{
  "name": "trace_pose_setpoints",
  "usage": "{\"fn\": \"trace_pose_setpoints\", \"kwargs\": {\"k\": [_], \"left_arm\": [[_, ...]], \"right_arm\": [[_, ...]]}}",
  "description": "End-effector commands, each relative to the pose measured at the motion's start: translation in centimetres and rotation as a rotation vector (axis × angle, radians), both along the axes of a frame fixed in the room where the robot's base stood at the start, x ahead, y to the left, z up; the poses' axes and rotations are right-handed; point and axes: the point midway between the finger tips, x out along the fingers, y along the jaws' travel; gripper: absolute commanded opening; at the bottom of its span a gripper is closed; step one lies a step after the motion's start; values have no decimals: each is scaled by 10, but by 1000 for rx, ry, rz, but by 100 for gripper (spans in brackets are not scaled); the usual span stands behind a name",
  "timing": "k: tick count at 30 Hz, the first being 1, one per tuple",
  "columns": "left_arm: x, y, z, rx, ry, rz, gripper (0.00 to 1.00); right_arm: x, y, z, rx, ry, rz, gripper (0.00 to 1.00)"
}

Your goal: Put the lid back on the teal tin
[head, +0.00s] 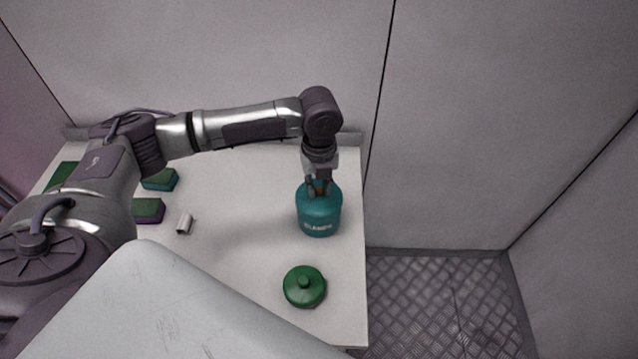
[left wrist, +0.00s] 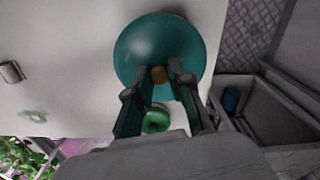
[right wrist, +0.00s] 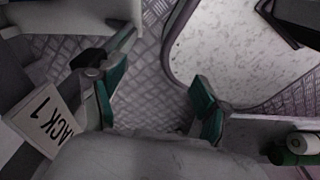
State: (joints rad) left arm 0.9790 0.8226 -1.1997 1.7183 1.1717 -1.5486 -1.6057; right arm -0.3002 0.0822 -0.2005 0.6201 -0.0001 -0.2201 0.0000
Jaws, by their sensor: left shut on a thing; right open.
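The teal tin (head: 319,222), with white lettering on its side, stands upright near the table's right edge. My left gripper (head: 318,190) points down at its top and is shut on a small brown knob, which also shows in the left wrist view (left wrist: 158,74). Around the knob is a round teal top (left wrist: 150,40), apparently the lid. It looks in line with the tin; I cannot tell whether it is fully seated or slightly raised. My right gripper (right wrist: 160,95) is open and empty, above the patterned floor and away from the tin.
A green lidded pot (head: 304,287) stands on the table (head: 240,190) in front of the tin. A wall is behind. A sign (right wrist: 40,118) reading "RACK 1" is beside my right gripper.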

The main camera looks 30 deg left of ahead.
Motion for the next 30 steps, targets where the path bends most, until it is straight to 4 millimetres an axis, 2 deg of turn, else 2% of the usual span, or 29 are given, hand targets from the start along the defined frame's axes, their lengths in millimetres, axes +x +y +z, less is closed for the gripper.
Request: {"fn": "trace_pose_setpoints", "kwargs": {"k": [30], "left_arm": [[0, -1, 1, -1, 1, 0, 0]], "right_arm": [[0, 3, 12, 3, 0, -2, 76]]}}
